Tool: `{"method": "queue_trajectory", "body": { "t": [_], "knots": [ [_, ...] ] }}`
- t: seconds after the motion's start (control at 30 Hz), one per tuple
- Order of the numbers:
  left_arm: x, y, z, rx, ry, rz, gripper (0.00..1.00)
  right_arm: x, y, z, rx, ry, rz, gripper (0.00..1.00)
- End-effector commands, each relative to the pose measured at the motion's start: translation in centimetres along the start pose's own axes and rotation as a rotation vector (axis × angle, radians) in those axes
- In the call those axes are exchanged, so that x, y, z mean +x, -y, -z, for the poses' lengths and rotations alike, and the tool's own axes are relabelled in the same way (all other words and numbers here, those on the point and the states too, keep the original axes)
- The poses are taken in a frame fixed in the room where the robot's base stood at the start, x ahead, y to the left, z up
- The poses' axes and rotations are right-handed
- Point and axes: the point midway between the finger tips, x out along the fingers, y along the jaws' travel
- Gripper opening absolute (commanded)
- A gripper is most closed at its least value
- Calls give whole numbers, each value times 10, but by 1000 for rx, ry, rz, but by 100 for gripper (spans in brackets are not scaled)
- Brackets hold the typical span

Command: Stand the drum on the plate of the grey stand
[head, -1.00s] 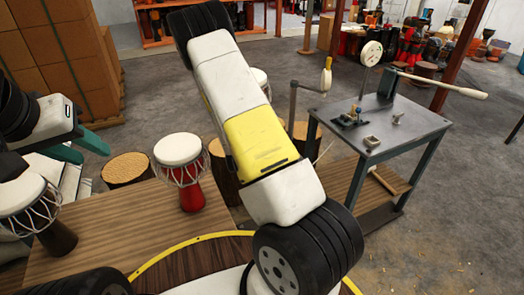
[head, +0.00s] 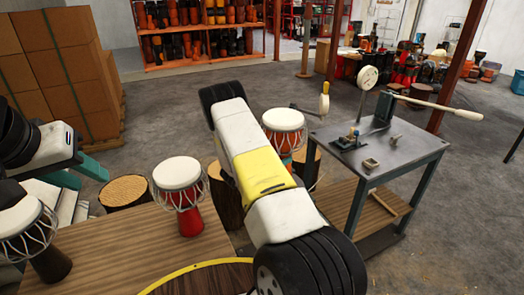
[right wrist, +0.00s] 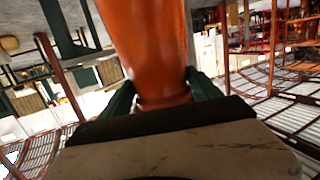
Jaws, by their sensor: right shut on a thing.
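The drum (head: 283,120), with a white head, rope lacing and an orange-red body, is upright behind my right arm in the head view. My right gripper (head: 287,160) shows there as a bit of teal. In the right wrist view my right gripper (right wrist: 163,95) is shut around the narrow part of the orange drum body (right wrist: 150,40). A thin grey arm (head: 308,109) with a yellow-handled piece (head: 325,90) shows just right of the drum, likely part of the grey stand. Its plate is hidden. My left gripper (head: 85,175) is open and empty at the left.
Two other drums (head: 178,180) (head: 25,230) stand on the wooden platform (head: 120,245). Log stumps (head: 127,190) are behind it. Open floor lies behind.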

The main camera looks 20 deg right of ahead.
Motion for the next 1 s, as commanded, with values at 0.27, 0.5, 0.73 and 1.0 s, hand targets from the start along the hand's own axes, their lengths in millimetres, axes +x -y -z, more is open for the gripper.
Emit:
{"method": "queue_trajectory", "body": {
  "t": [0.27, 0.5, 0.73, 1.0],
  "knots": [
    [0, 0, 0, 0, 0, 0, 36, 4, 1, -20, 4, -7, 1, 0],
    [0, 0, 0, 0, 0, 0, 36, 8, 1, -47, 1, -7, 1, 0],
    [0, 0, 0, 0, 0, 0, 36, 9, 1, -54, 4, -8, 2, 0],
    [0, 0, 0, 0, 0, 0, 36, 9, 0, -60, 2, -2, 2, 76]
  ]
}}
